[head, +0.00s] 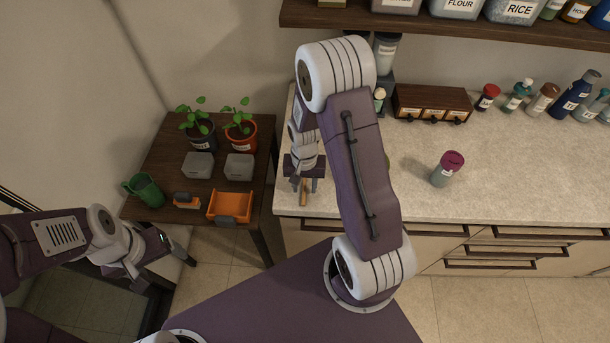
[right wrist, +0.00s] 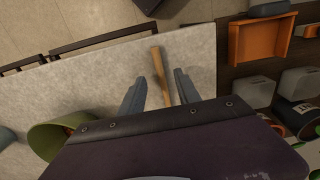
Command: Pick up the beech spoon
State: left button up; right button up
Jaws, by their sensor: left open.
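The beech spoon (head: 304,196) lies on the pale worktop near its left edge, partly hidden by my right gripper. In the right wrist view the spoon (right wrist: 158,72) shows as a thin wooden strip. My right gripper (head: 304,186) is above it, pointing down. Its two grey fingers in the right wrist view (right wrist: 159,91) are apart, one on each side of the spoon, with gaps visible. My left gripper (head: 178,276) is open and empty at the lower left, in front of the small table.
A green pot (right wrist: 52,136) stands on the worktop near my right gripper. A dark side table (head: 160,158) left of the worktop holds an orange tray (head: 231,206), grey boxes, plants and a green can (head: 145,190). A red-lidded jar (head: 446,170) stands farther right.

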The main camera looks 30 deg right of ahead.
jog(key=shift+f, duration=0.8)
jog(key=shift+w+a, duration=0.1)
jog(key=shift+w, duration=0.15)
jog(key=shift+s, duration=0.1)
grip_shut()
